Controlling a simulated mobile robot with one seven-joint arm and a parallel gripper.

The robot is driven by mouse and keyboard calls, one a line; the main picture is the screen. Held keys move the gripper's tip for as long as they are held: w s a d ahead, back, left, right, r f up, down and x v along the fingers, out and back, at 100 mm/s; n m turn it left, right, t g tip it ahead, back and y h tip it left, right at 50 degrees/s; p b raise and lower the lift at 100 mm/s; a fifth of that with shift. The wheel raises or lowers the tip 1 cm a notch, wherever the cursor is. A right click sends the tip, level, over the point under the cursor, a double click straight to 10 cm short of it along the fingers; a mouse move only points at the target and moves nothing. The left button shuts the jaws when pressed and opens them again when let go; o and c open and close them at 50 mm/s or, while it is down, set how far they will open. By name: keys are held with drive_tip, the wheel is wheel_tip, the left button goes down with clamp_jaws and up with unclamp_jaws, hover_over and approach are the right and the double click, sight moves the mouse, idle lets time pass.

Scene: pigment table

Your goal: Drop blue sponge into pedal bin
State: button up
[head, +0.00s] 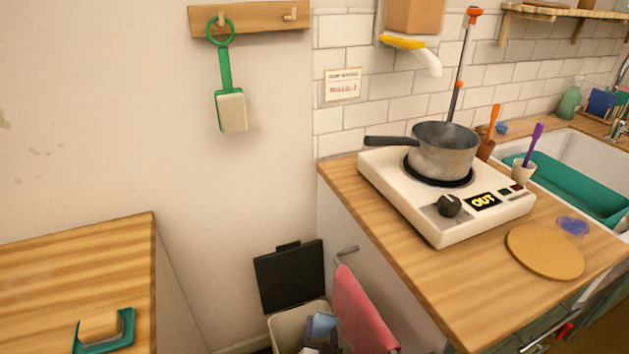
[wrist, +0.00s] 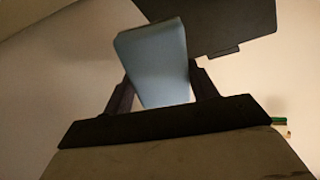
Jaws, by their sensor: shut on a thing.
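The blue sponge (head: 322,324) shows low in the head view, in front of the opening of the pedal bin (head: 284,327). The bin is cream with its black lid (head: 288,278) raised. In the wrist view the pale blue sponge (wrist: 152,58) stands up between the two dark fingers of my gripper (wrist: 161,90), which is shut on it. The lid (wrist: 225,25) shows behind it in the wrist view. I cannot tell whether the sponge is above the rim or just inside. The bin's lower part is cut off by the frame.
A pink towel (head: 362,308) hangs on a rail right of the bin, by the counter side. The counter holds a hotplate (head: 440,215) with a saucepan (head: 445,150). A wooden table (head: 75,270) with a tan sponge in a teal holder (head: 126,330) is at left.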

sight(316, 313)
drive_tip(key=shift+w+a+r+n+y+p, duration=0.3)
drive_tip(key=shift+w+r+y+p, duration=0.2)
drive_tip(key=shift+w+r+p, duration=0.15)
drive_tip(key=shift+w+a+r+n+y+p, duration=0.15)
drive_tip(key=shift+w+r+n+y+p, duration=0.15)
drive_tip(key=shift+w+r+y+p, duration=0.25)
drive_tip(key=shift+w+a+r+y, duration=0.1)
drive_tip(key=shift+w+a+y, duration=0.2)
drive_tip(key=shift+w, duration=0.25)
wheel_tip(316, 313, down, 6)
drive_tip(key=b, duration=0.5)
drive_tip(key=o, duration=1.1)
drive_tip(key=shift+s, duration=0.1)
